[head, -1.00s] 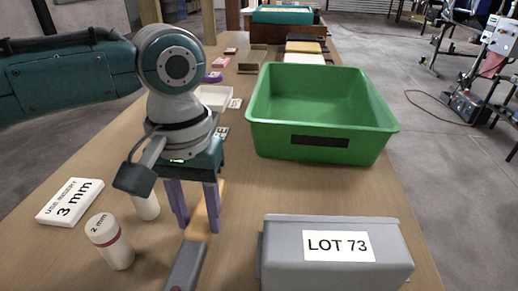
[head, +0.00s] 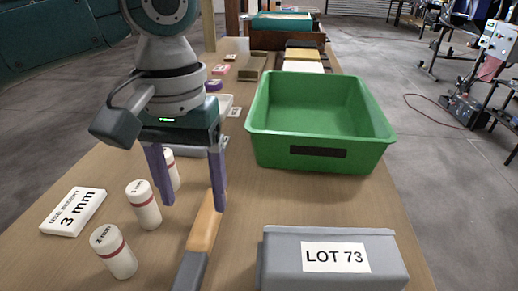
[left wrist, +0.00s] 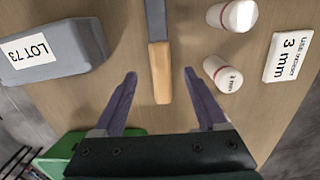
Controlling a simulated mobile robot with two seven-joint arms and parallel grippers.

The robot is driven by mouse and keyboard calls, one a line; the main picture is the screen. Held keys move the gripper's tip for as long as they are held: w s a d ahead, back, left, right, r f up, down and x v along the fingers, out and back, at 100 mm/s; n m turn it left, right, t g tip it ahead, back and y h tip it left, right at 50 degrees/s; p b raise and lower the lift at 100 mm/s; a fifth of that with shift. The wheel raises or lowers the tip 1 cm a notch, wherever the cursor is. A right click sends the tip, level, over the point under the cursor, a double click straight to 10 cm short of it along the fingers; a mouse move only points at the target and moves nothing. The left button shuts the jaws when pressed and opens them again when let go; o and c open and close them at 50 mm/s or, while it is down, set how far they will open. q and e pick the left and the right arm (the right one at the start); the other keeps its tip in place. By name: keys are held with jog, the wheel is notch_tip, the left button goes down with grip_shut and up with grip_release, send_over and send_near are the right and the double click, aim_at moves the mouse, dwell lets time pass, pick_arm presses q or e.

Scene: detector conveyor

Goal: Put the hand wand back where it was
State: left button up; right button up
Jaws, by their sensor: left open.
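The hand wand lies on the wooden table with its orange-tan handle (head: 204,225) toward the back and its grey body (head: 188,274) running out of the bottom of the head view. In the left wrist view its handle (left wrist: 160,72) and grey body (left wrist: 156,20) point up between the fingers. My left gripper (head: 193,206) is open and empty, fingers downward, above the handle end. In the left wrist view the two fingertips (left wrist: 159,73) are on either side of the handle with gaps. My right gripper is not in view.
A green bin (head: 320,160) stands behind right, and a grey LOT 73 box (head: 285,262) lies right of the wand. White vials (head: 144,207) and a white 3 mm block (head: 72,212) are left. Small items and trays sit farther back. Bare table lies between wand and bin.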

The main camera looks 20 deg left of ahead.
pick_arm(q)
notch_tip(320, 180, up, 5)
jog(key=shift+w+r+p, duration=0.1)
jog(key=shift+r+p, duration=0.05)
jog(key=shift+p, duration=0.15)
dwell(0.5)
